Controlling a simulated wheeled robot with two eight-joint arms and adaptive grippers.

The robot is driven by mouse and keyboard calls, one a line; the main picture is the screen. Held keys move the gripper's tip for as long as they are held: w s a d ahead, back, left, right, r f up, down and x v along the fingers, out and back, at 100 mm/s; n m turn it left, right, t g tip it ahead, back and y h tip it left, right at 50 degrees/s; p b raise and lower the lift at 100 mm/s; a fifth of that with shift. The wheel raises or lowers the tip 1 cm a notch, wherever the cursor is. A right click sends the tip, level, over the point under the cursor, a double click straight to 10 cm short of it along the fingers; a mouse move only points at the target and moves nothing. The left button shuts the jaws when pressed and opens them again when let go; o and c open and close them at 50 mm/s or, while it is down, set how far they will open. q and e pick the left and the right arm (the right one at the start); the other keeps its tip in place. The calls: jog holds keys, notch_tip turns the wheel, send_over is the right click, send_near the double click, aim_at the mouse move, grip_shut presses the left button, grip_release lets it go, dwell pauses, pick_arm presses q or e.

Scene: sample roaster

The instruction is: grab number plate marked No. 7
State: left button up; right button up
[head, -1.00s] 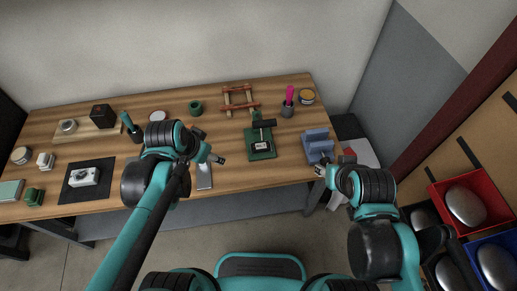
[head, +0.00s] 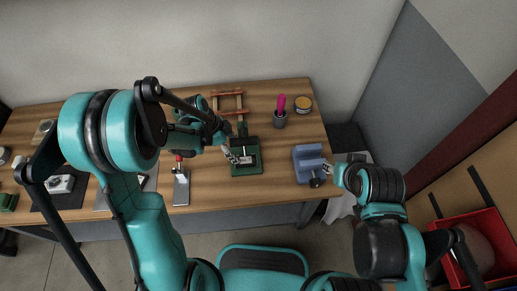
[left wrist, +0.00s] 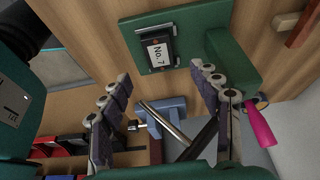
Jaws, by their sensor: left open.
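The number plate marked No. 7 (left wrist: 157,54) is a small white plate in a dark holder on a green base. In the head view the plate (head: 247,160) lies on the green stand (head: 246,170) at the middle of the bench, partly beside my gripper. My left gripper (head: 236,155) is at the plate's left edge in the head view. In the left wrist view its two fingers (left wrist: 160,76) are spread wide, with the plate beyond their tips and nothing between them. My right gripper (head: 331,178) is right of the blue vise; its jaws are too small to judge.
The blue vise (head: 308,164) stands right of the green stand. Bare bench lies between stand and vise.

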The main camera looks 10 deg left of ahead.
aim_at(245, 160)
pick_arm(q)
jog(key=shift+f, duration=0.1)
jog(key=shift+d+f, duration=0.15)
jog(key=shift+f, duration=0.25)
jog(key=b+x, duration=0.4)
jog(key=x, duration=0.2)
jog(key=shift+f, duration=0.45)
jog(key=shift+r, duration=0.1)
grip_shut()
jog(key=shift+r, duration=0.1)
